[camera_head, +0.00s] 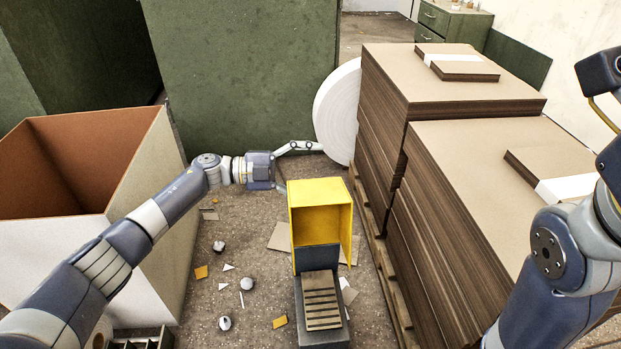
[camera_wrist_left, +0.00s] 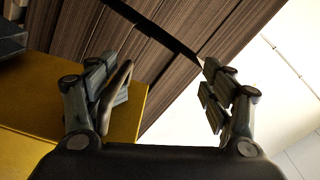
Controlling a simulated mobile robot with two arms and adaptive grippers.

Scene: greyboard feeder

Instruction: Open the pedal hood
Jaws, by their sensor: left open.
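The yellow pedal hood (camera_head: 320,193) stands in the middle of the floor in the head view, its hollow side turned toward me. A ribbed pedal (camera_head: 322,300) on a grey base shows in front of it, uncovered. My left gripper (camera_head: 303,166) is open and empty, just behind and above the hood's top edge at its left. In the left wrist view the gripper's fingers (camera_wrist_left: 165,78) are spread wide, with the yellow hood (camera_wrist_left: 45,100) below and left of them. Whether a finger touches the hood I cannot tell. My right gripper is out of view.
Stacks of greyboard (camera_head: 450,190) on pallets stand close on the right. A large white roll (camera_head: 335,110) is behind the hood. An open bin (camera_head: 85,235) stands on the left. Paper scraps and crumpled balls (camera_head: 246,283) litter the floor left of the pedal.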

